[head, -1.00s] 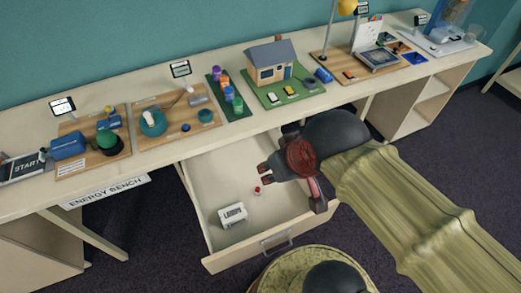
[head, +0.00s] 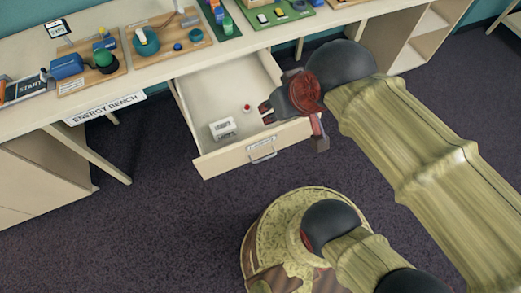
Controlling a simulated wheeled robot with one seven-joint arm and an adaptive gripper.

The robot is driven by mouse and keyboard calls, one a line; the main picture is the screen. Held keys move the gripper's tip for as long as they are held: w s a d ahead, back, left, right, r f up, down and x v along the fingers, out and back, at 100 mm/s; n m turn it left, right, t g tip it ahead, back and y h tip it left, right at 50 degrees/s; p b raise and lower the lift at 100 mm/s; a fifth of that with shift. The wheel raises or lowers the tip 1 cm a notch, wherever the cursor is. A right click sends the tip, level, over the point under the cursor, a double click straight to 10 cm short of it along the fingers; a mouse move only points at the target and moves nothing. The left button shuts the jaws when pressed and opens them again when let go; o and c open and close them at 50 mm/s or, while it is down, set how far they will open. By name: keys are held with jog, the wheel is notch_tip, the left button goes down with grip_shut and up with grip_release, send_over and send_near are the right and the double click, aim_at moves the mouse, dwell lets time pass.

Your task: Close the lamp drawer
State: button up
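The lamp drawer (head: 205,92) stands pulled out from under the bench, with its front panel (head: 225,160) and grey handle (head: 262,151) facing the room. Inside lie a small white box with dark lettering (head: 222,129) and a small red-and-white item (head: 247,107). My gripper (head: 293,125) is at the drawer's right front corner, its fingers spread apart. One dark finger is over the drawer's inside, behind the front panel; the other is by the panel's right end. I cannot tell whether either touches. My gripper hides part of that corner.
The bench top (head: 30,120) carries project boards, a blue motor-like block (head: 67,66) and bottles. An "ENERGY BENCH" sign (head: 105,107) hangs on its front edge. Open shelves (head: 425,35) are at the right. The carpet before the drawer is clear on the left.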

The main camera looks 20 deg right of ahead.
jog(key=shift+c, duration=1.2)
